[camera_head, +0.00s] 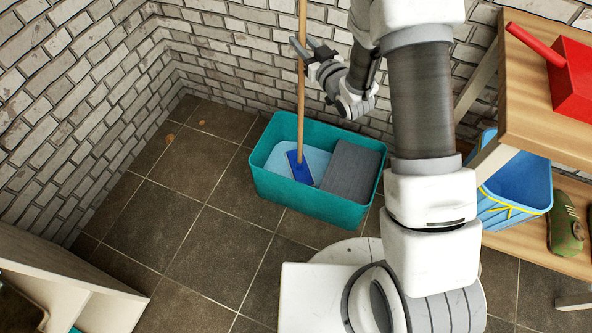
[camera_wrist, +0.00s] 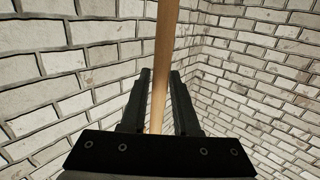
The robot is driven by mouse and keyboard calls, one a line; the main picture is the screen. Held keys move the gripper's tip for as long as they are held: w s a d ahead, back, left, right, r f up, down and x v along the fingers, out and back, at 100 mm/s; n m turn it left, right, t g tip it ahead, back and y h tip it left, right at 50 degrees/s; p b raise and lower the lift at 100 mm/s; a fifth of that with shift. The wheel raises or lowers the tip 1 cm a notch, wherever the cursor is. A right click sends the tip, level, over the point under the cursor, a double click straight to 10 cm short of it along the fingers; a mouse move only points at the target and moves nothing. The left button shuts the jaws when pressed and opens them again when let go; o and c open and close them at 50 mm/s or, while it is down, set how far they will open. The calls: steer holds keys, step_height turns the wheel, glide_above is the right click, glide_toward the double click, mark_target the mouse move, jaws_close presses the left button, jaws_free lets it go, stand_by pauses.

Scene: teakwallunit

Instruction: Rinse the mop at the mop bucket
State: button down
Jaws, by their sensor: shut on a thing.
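The mop has a long wooden handle (camera_head: 301,95) and a blue head (camera_head: 300,167). It stands nearly upright in the teal mop bucket (camera_head: 268,186). The head is inside the left part of the bucket, over a light blue area that looks like water (camera_head: 278,160). A grey panel (camera_head: 352,172) fills the bucket's right part. My gripper (camera_head: 302,47) is shut on the handle, well above the bucket. In the wrist view the handle (camera_wrist: 164,60) runs between the two dark fingers (camera_wrist: 158,100). Whether the head touches the bucket's bottom I cannot tell.
White brick walls (camera_head: 230,50) meet in a corner behind the bucket. A wooden shelf (camera_head: 540,110) at right holds a red dustpan (camera_head: 575,85); a blue bin (camera_head: 520,190) stands below. A pale shelf (camera_head: 70,275) is at lower left. The tiled floor (camera_head: 190,230) left of the bucket is clear.

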step_height(320, 180, up, 15)
steer(key=p, duration=0.7)
stand_by(0.7)
steer(key=shift+f, duration=0.1)
stand_by(0.6)
